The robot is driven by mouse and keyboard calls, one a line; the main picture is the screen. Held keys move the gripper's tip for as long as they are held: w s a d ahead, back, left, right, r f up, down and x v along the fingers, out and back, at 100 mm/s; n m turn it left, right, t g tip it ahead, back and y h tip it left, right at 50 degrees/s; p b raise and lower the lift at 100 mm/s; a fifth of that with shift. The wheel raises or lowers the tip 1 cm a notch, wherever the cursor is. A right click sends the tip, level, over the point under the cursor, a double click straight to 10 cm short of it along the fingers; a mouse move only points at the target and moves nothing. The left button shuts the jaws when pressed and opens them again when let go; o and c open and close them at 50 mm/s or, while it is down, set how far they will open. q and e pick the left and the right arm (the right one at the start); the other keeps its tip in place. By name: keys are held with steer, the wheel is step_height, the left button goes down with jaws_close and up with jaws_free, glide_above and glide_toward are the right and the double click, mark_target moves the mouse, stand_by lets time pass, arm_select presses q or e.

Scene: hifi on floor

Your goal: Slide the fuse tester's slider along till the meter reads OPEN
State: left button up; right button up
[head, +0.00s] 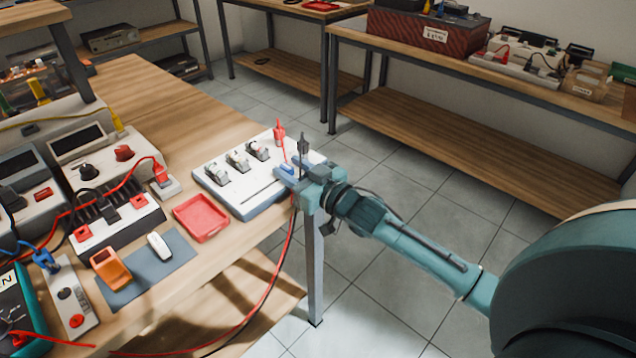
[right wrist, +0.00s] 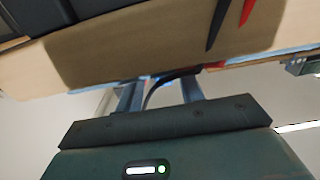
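The fuse tester (head: 230,200) is a white box at the table's right corner, with several fuses in clips and a long dark slot. A small blue piece, apparently the slider (head: 287,169), shows at the slot's right end. My right gripper (head: 292,180) is right at this piece. In the right wrist view its fingers (right wrist: 160,92) stand apart and reach the tester's edge; their tips are hidden, so a hold cannot be told. A teal meter (head: 22,312) is cut off by the left edge; its display shows letters ending in "N". My left gripper is not in view.
A red tray (head: 201,217) lies just left of the tester. A grey mat (head: 150,265) carries an orange holder (head: 110,267) and a white object (head: 159,245). Red and black probes (head: 303,142) stand at the tester's far side; their leads hang past the table edge near my gripper.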

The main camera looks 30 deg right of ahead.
steer(key=v, duration=1)
steer(key=shift+r, duration=0.1)
